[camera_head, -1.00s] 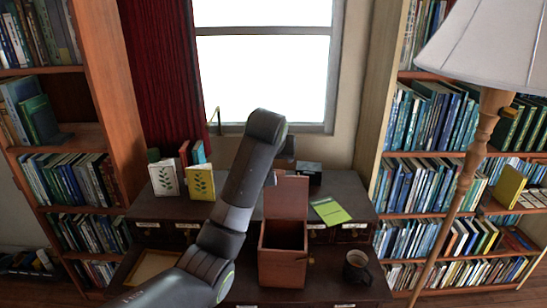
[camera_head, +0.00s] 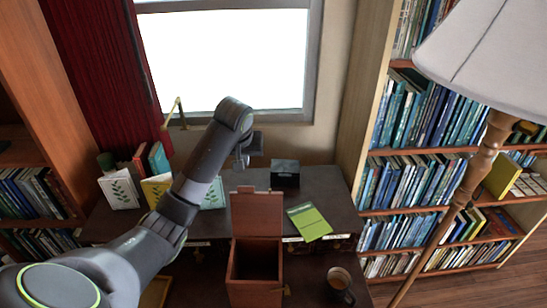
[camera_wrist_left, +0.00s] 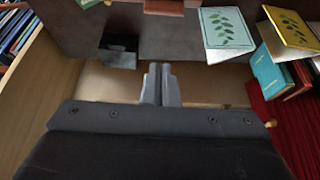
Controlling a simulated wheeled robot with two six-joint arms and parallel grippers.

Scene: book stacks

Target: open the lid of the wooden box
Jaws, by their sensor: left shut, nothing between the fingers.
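The wooden box (camera_head: 255,294) is reddish brown and stands on the dark desk in the head view. Its lid (camera_head: 257,214) is open and stands upright at the back edge of the box. The box's dark inside shows from above. My left gripper (camera_head: 243,158) is above and behind the lid, apart from it, near the wall below the window. In the left wrist view its two fingers (camera_wrist_left: 160,77) are together with nothing between them. The box is not clearly visible in the wrist view. My right gripper is in neither view.
A dark mug (camera_head: 340,284) stands right of the box. A green booklet (camera_head: 309,222) lies behind it, near a black box (camera_head: 285,174). Upright books (camera_head: 120,189) stand at left. A lamp (camera_head: 472,200) and bookshelves flank the desk.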

